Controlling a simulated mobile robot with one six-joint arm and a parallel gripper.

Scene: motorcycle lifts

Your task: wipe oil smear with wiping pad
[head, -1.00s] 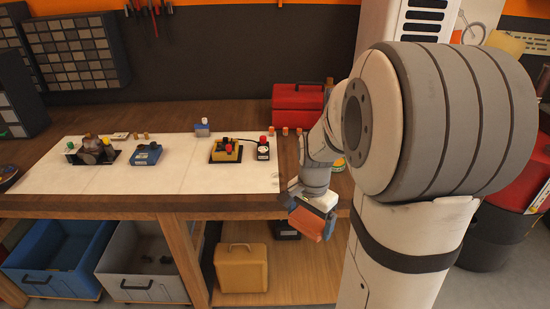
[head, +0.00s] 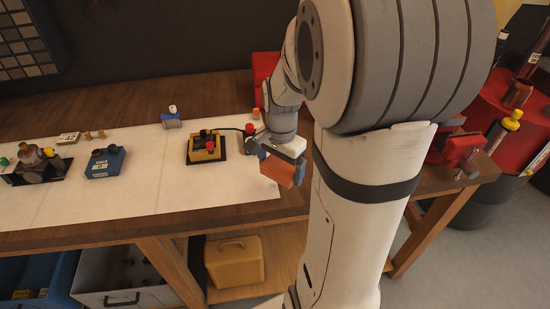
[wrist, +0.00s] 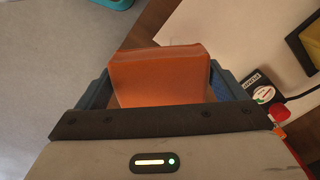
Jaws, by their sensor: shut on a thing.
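My gripper (head: 284,160) is shut on an orange block-shaped wiping pad (head: 277,171). In the wrist view the pad (wrist: 160,77) sits between the two blue-grey jaws of my gripper (wrist: 160,88). The gripper is at the right end of the white mat (head: 140,195), close to the workbench's front edge. I cannot tell its height above the bench. I cannot make out any oil smear in either view.
A yellow device with red knobs (head: 205,147), a blue box (head: 104,162) and a grey mechanical part (head: 36,163) stand on the mat. A black box with a label (wrist: 262,93) is near the gripper. Red drums (head: 510,120) stand at right.

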